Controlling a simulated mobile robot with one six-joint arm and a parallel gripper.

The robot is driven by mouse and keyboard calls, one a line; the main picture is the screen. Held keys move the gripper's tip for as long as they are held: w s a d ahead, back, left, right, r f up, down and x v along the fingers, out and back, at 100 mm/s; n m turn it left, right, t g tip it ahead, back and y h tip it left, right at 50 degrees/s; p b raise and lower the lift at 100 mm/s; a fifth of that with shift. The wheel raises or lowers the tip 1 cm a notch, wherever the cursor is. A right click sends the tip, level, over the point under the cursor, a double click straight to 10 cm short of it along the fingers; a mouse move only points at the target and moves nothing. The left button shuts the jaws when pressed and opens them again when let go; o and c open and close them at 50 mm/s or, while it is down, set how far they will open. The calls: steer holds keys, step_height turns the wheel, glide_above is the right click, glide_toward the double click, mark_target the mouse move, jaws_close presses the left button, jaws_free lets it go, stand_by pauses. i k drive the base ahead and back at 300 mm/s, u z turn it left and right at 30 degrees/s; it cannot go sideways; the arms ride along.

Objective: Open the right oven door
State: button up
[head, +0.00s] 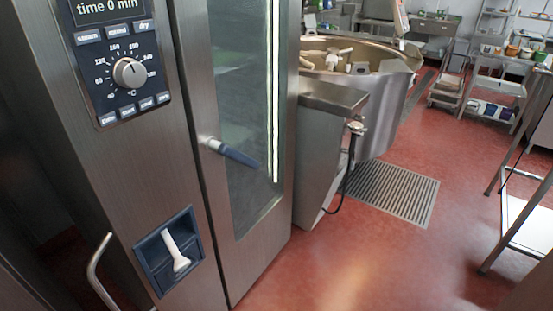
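The oven door (250,215) is a tall steel-framed panel with a long glass window, in the left middle of the head view. It looks shut against the oven body. Its handle (232,152) is a dark blue lever on a pale pivot, pointing right and slightly down across the glass. The oven's control panel (120,65) is left of the door, with a round dial (130,72) and a display reading "time 0 min". My gripper is not in view.
Below the panel is a blue recess (170,250) with a white handle. A curved metal bar (98,270) is at lower left. A large steel mixing kettle (365,85) stands behind the oven, with a floor grate (395,192) beside it. Red floor (350,260) is clear at front right, before a metal table (520,215).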

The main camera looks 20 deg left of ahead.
mark_target(241, 258)
steer(key=u, duration=0.5)
steer(key=i, duration=0.1)
steer(key=z, duration=2.05)
steer(key=k, duration=0.1)
steer(key=u, duration=4.3)
steer(key=i, duration=0.35)
steer(key=z, duration=0.05)
